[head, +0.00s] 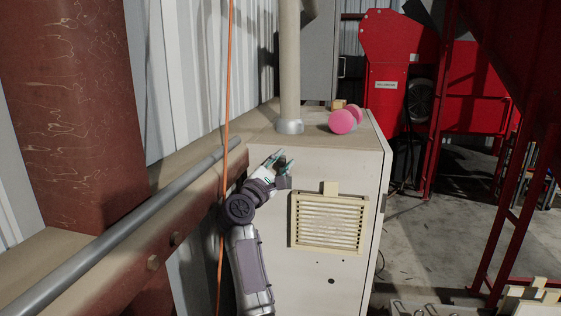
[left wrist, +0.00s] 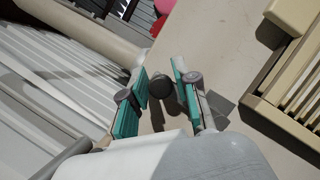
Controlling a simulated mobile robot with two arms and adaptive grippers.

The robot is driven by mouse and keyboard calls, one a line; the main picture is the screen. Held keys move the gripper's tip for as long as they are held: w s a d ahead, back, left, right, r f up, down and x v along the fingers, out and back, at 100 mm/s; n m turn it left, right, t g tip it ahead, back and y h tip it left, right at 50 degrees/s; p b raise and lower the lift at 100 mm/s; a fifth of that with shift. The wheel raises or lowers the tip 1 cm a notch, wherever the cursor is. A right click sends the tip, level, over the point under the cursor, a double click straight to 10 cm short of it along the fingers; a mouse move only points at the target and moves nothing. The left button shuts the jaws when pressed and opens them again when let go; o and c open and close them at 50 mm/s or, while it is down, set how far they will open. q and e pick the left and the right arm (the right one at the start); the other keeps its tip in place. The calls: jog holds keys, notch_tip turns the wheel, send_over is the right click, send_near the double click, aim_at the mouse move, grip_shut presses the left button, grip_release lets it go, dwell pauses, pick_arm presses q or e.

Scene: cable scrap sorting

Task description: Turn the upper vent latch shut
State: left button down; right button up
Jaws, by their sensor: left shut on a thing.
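The cream vent (head: 328,222) with slats is on the front of the beige cabinet. The upper vent latch (head: 330,187), a small cream block, stands upright at the middle of its top edge. In the left wrist view the latch (left wrist: 291,14) is at the top right, beside the vent frame (left wrist: 268,110). My left gripper (head: 282,163) is up and left of the vent, apart from the latch. Its teal-padded fingers are shut on a small dark round piece (left wrist: 160,88), seen between them in the left wrist view. My right gripper is not in view.
Pink round objects (head: 343,121) and a pipe (head: 289,65) stand on the cabinet top (head: 260,128). An orange cable (head: 227,90) hangs near my left arm. A grey rail (head: 130,225) runs along the left. Red machinery (head: 400,70) stands behind.

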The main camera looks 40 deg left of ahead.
pick_arm(q)
jog(key=m, duration=0.1)
jog(key=d+m+h+p, duration=0.1)
jog(key=shift+w+f+m+g, duration=0.15)
jog(key=shift+w+m+g, duration=0.2)
jog(key=shift+m+g, duration=0.05)
jog(key=shift+w+d+f+m+g+h+p, duration=0.25)
jog(key=shift+d+m+p, duration=0.2)
jog(key=shift+m, duration=0.45)
jog(key=shift+w+d+f+m+g+h+p, duration=0.15)
jog(key=shift+w+d+m+g+p, duration=0.2)
jog(key=shift+m, duration=0.55)
jog(key=shift+s, duration=0.1)
jog(key=shift+r, duration=0.1)
jog(key=c, duration=1)
grip_release()
jog(key=shift+s+a, duration=0.1)
jog(key=shift+c, duration=0.2)
jog(key=shift+s+a, duration=0.1)
jog(key=shift+a, duration=0.1)
jog(key=shift+d, duration=0.15)
